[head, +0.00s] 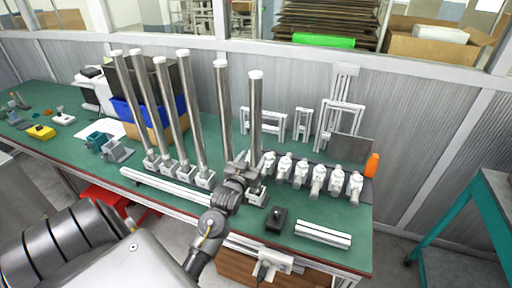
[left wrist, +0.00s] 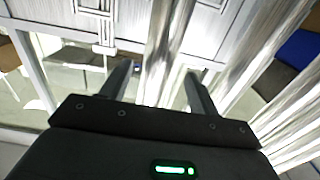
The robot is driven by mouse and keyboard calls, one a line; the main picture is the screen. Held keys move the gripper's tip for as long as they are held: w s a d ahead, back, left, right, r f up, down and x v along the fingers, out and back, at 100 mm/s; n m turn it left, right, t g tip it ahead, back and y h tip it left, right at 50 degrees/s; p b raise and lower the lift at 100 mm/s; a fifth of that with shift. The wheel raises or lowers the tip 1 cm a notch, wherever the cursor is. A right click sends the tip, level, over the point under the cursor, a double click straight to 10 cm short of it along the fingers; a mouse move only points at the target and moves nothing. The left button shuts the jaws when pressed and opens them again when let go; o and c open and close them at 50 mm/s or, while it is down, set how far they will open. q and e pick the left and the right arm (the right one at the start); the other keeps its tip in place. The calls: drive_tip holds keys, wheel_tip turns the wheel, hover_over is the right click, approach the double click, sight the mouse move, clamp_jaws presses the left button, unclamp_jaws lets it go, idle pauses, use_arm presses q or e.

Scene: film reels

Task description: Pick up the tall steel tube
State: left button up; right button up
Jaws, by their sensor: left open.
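Several tall steel tubes with white caps stand upright in white bases on the green bench. The rightmost tube (head: 255,115) is closest to my left gripper (head: 243,162). The gripper is open, and its fingers reach toward the lower part of that tube and partly hide it. In the left wrist view a shiny tube (left wrist: 163,50) shows in the gap between the two open fingers (left wrist: 158,82). I cannot tell whether either finger touches it. Another tube (head: 224,110) stands just to the left, and others stand further left. My right gripper is not in view.
White fittings (head: 302,172) stand in a row right of the tube. A black block (head: 276,220) and white bars (head: 322,234) lie near the front edge. An orange bottle (head: 372,165) is at the right end. Blue bins (head: 128,112) stand behind the left tubes.

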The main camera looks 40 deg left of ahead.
sight(258, 150)
use_arm(q)
drive_tip(key=shift+w+r, duration=0.1)
drive_tip(key=shift+w, duration=0.05)
drive_tip(key=p+x, duration=0.2)
drive_tip(key=x, duration=0.2)
drive_tip(key=shift+w, duration=0.5)
drive_tip(key=shift+c, duration=0.3)
drive_tip(key=c, duration=1.2)
clamp_jaws()
